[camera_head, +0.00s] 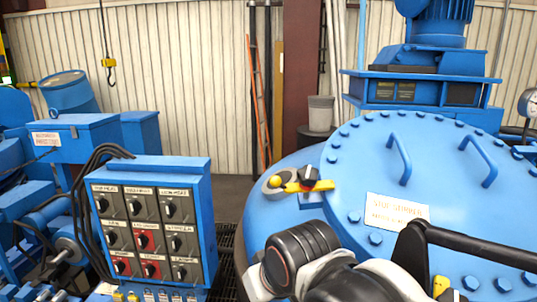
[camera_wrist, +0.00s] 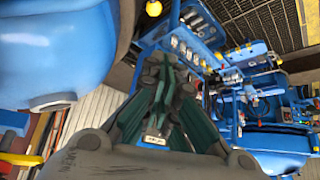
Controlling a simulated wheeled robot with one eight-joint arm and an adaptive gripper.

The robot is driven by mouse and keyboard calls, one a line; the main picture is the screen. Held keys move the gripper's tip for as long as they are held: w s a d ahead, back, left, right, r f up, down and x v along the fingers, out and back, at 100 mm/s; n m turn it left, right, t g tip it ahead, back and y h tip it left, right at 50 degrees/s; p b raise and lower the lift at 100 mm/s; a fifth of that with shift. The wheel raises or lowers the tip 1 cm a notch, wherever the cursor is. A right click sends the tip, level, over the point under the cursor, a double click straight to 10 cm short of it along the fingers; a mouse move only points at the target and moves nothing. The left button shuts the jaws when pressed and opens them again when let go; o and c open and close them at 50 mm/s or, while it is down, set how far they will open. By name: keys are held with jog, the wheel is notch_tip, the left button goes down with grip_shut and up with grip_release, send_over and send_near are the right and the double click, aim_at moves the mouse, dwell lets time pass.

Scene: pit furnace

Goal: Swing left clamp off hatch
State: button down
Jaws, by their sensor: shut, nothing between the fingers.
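The round blue hatch (camera_head: 350,165) fills the right of the head view, with bolts around its rim, two raised handles and a white label. A yellow clamp (camera_head: 305,186) with a yellow ball end and a dark knob sits at its left edge, its bar lying roughly crosswise to the rim. My gripper (camera_wrist: 167,65) shows in the wrist view with its dark green fingers together and nothing between them. Its fingertips are not clear in the head view. A yellow ball (camera_wrist: 153,8) shows at the top of the wrist view, apart from the fingers.
A blue control box (camera_head: 150,220) with several knobs stands left of the hatch. A blue motor (camera_head: 430,60) stands behind the hatch, and a pressure gauge (camera_head: 530,103) is at the far right. A floor grating lies between the control box and the vessel.

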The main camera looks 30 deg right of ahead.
jog(key=w+d+r+m+g+p, duration=0.1)
jog(key=w+d+r+p, duration=0.3)
jog(key=r, duration=0.6)
jog(key=w+d+r+m+g+h+p, duration=0.1)
jog(key=w+d+r+p, duration=0.3)
jog(key=w+r+p, duration=0.5)
jog(key=w+d+r+g+h+p, duration=0.1)
jog(key=w+d+r+p, duration=0.3)
jog(key=r+p, duration=0.5)
jog(key=w+r, duration=0.2)
jog(key=shift+w+d+m+g, duration=0.3)
jog(key=shift+w+m, duration=0.1)
jog(key=shift+f, duration=0.1)
notch_tip(320, 180, down, 12)
jog(key=d+p, duration=0.1)
jog(key=shift+s+d+r, duration=0.25)
jog(key=shift+s, duration=0.1)
jog(key=shift+s, duration=0.1)
jog(key=shift+a, duration=0.15)
